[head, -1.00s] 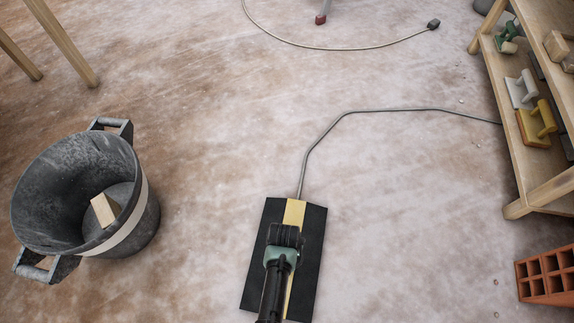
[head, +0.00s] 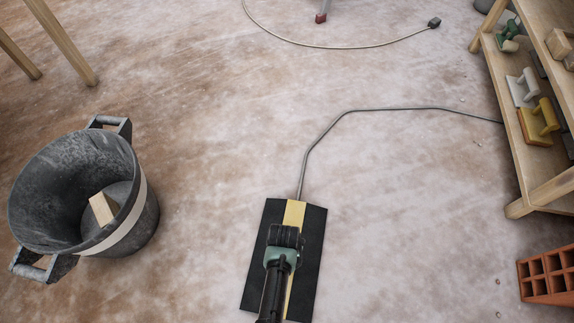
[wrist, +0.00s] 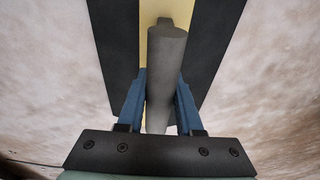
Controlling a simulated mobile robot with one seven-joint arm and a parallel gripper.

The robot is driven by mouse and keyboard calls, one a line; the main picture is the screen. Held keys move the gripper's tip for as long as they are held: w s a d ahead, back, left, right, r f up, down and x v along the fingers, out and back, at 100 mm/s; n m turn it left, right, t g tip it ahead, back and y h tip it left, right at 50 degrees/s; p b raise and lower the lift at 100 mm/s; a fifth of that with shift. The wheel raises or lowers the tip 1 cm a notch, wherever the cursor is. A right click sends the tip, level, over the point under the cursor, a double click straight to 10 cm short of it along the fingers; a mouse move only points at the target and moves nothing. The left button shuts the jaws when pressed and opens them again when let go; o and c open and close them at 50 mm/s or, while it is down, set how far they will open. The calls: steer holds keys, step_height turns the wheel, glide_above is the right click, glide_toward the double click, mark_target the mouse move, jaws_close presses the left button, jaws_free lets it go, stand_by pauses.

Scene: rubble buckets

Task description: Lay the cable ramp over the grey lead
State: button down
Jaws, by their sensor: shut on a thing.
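The cable ramp (head: 313,241) is a black board with a yellow stripe down its middle. My gripper (head: 286,236) is above it in the head view. In the wrist view the blue fingers of my gripper (wrist: 160,105) are shut on a grey bar-like handle (wrist: 165,70) on the ramp's yellow stripe. The grey lead (head: 338,121) runs over the floor from the shelf side, bends, and meets the ramp's far edge. Its course beyond that edge is hidden by the ramp. I cannot tell whether the ramp touches the floor.
A black bucket (head: 148,222) with a wooden block (head: 103,209) inside stands at left. A wooden shelf (head: 520,110) with trowels and floats is at right, above an orange hollow brick (head: 546,275). Another cable (head: 330,48) lies at the back.

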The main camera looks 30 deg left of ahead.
steer(key=shift+w, duration=0.1)
steer(key=c, duration=0.6)
jaws_free()
steer(key=shift+o, duration=0.6)
steer(key=r+p, duration=0.3)
steer(key=r, duration=0.1)
steer(key=s+r+p, duration=0.1)
steer(key=r+p, duration=0.3)
steer(key=s+r+p, duration=0.1)
steer(key=r+p, duration=0.2)
steer(key=r, duration=0.2)
steer(key=shift+d, duration=0.3)
steer(key=shift+f, duration=0.1)
